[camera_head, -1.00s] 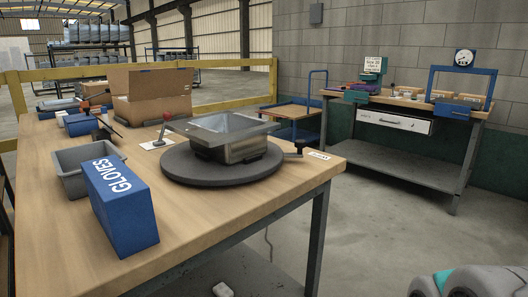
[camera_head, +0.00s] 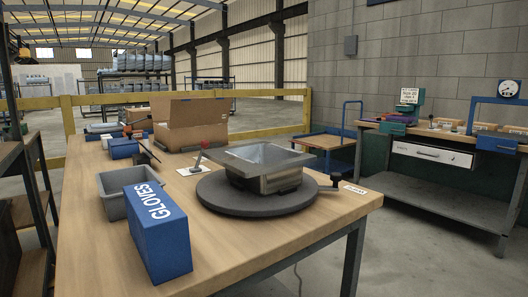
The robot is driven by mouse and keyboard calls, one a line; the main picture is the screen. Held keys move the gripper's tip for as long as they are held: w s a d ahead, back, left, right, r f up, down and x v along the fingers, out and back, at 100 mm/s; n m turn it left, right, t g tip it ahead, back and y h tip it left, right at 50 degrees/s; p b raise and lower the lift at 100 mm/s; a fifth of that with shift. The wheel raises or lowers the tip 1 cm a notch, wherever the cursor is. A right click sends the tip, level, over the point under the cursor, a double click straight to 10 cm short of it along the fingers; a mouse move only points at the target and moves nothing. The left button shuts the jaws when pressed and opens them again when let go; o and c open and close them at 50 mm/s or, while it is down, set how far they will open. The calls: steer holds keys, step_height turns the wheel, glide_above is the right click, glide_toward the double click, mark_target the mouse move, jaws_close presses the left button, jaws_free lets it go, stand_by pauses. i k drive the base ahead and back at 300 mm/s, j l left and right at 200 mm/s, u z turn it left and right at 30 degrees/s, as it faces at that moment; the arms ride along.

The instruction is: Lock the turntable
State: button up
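The turntable (camera_head: 225,203) is a dark round disc on the wooden workbench (camera_head: 95,225). A grey metal sink (camera_head: 262,177) sits on it, apparently in dark supports. A black knob (camera_head: 335,181) stands at the turntable's right edge, beside a small white label (camera_head: 354,189) too small to read. A lever with a red tip (camera_head: 201,145) rises from a white plate (camera_head: 192,170) behind the turntable's left side. Whether the turntable is locked cannot be told. My gripper is not in view.
A blue GLOVES box (camera_head: 158,232) and grey bin (camera_head: 112,195) stand left of the turntable. A cardboard box (camera_head: 190,130) is behind. A yellow rail (camera_head: 262,135) runs past the bench. Another workbench (camera_head: 430,184) stands right, with open floor (camera_head: 420,255) between.

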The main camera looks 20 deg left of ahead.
mark_target(205, 144)
steer(key=i+l+z, duration=0.2)
steer(key=i+z, duration=0.15)
steer(key=i+l+z, duration=0.1)
steer(key=i+z, duration=0.2)
steer(key=i+l+z, duration=0.15)
steer(key=i+z, duration=0.2)
steer(key=i, duration=0.7)
steer(key=i+j+u, duration=0.1)
steer(key=i+u, duration=0.15)
steer(key=u, duration=0.15)
steer(key=i+u, duration=0.3)
steer(key=u, duration=0.15)
steer(key=i+u, duration=0.25)
steer(key=u, duration=0.15)
steer(key=i+l+u, duration=0.2)
steer(key=u, duration=0.2)
steer(key=i, duration=0.05)
